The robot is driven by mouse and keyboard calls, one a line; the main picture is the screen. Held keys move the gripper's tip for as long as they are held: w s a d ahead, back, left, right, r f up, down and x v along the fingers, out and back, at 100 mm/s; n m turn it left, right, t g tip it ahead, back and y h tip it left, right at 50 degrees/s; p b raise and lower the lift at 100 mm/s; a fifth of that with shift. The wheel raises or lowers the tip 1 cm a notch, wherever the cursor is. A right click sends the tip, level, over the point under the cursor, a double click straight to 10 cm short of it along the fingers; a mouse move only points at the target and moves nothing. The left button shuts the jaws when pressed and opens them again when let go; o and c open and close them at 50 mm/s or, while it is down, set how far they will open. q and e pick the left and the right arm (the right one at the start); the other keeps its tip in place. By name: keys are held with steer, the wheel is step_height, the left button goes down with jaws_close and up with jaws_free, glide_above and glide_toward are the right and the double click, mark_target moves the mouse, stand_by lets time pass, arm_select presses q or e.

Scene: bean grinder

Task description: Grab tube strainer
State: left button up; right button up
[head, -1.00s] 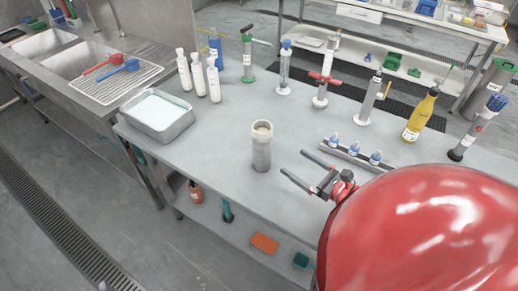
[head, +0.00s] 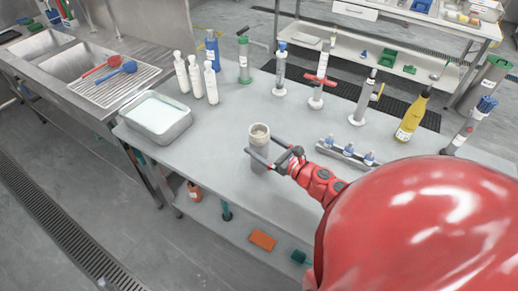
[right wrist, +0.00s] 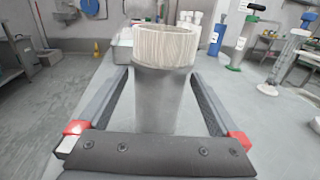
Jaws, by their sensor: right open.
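The tube strainer (head: 260,132) is a grey upright cylinder with a pale, wider top, standing on the grey table. In the right wrist view the tube strainer (right wrist: 164,95) fills the middle, with its open ribbed top uppermost. My right gripper (head: 263,147) is open, with one finger on each side of the strainer's body, below the pale top. In the right wrist view my right gripper (right wrist: 160,76) shows gaps between fingers and tube, at least near the palm. Contact at the fingertips cannot be told. My left gripper is in neither view.
A metal tray (head: 157,116) of pale liquid stands to the left, with white bottles (head: 196,79) behind it. A rack of small blue-topped pieces (head: 347,151) lies right of the strainer. Several tall pumps and a yellow bottle (head: 412,118) line the back. The table around the strainer is clear.

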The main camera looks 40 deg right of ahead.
steer(key=shift+x, duration=0.8)
steer(key=shift+c, duration=0.2)
jaws_close()
